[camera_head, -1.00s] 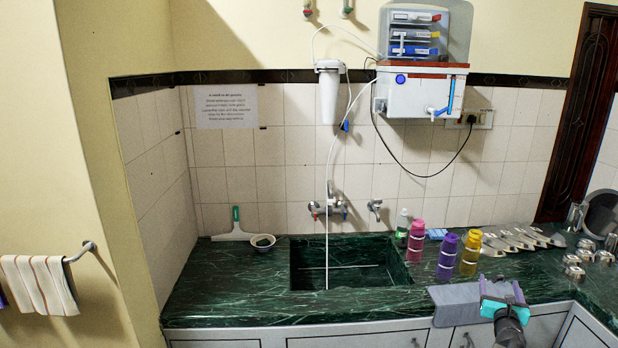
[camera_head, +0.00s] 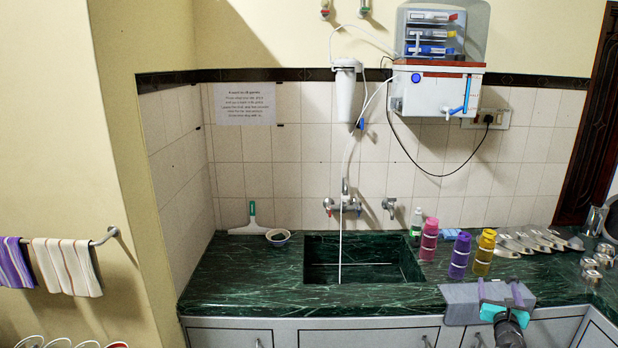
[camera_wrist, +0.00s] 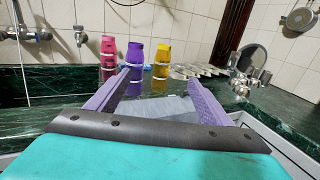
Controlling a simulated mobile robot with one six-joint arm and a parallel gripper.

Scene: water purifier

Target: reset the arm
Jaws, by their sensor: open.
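My gripper (camera_head: 499,293) is at the lower right of the head view, at the front edge of the green marble counter (camera_head: 240,308). In the wrist view its two purple fingers (camera_wrist: 155,92) are spread apart with nothing held between them. A grey cloth-like piece (camera_head: 461,302) lies at the counter's front edge, beside and behind the gripper. It also shows beyond the fingers in the wrist view (camera_wrist: 160,108). I cannot tell if the gripper touches it.
Pink (camera_head: 429,240), purple (camera_head: 459,256) and yellow (camera_head: 484,252) bottles stand behind the gripper. The sink (camera_head: 363,262) is to the left. Metal utensils (camera_head: 530,240) and cups (camera_head: 592,270) are to the right. The white water purifier (camera_head: 436,92) hangs on the wall.

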